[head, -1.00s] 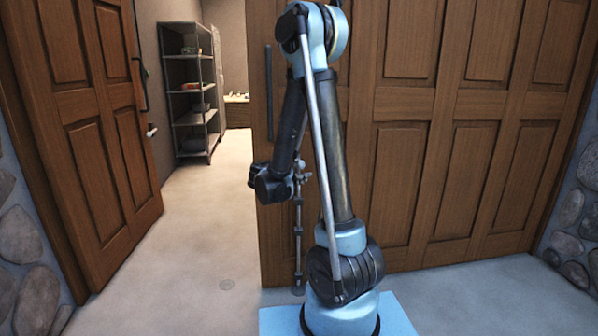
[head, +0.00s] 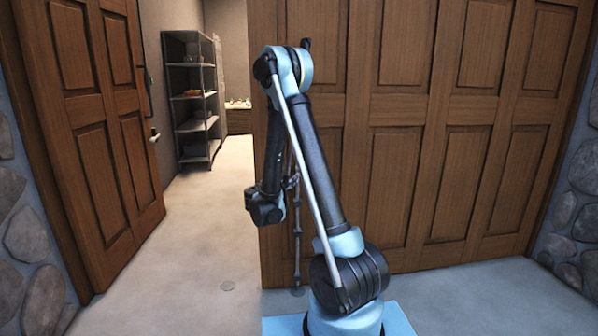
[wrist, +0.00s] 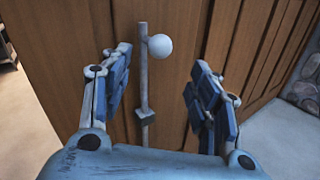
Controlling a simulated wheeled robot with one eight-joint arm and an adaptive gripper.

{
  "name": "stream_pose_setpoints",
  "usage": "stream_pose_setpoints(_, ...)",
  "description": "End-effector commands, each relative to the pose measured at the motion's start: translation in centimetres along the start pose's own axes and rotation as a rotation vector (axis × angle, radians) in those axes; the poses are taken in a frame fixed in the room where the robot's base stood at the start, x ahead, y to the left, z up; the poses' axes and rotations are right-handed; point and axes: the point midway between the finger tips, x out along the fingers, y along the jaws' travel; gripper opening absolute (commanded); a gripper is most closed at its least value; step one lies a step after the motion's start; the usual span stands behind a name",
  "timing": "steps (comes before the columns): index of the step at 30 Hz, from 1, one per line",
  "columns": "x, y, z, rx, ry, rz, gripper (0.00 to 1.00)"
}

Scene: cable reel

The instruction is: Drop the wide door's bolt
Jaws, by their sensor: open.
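The wide door (head: 400,150) is brown and panelled, and stands across the middle and right of the head view. Its bolt is a grey vertical rod (head: 297,245) low near the door's free left edge, partly hidden by my arm. In the wrist view the bolt rod (wrist: 146,105) carries a white ball knob (wrist: 160,46) on its right side, with a square bracket lower down. My gripper (wrist: 159,66) is open, with a finger on either side of the rod and knob in the picture. No contact shows. In the head view its fingers are hard to make out.
A second panelled door (head: 95,140) stands open at the left, with a light handle (head: 154,134). A shelf unit (head: 195,100) stands in the room beyond. Stone walls (head: 30,235) flank both sides.

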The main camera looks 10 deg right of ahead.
Motion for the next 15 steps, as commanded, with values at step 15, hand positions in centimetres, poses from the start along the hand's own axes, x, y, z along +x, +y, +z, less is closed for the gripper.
stream_pose_setpoints(15, 9.1, 0.0, 0.0, 0.001, 0.000, -0.002, 0.56)
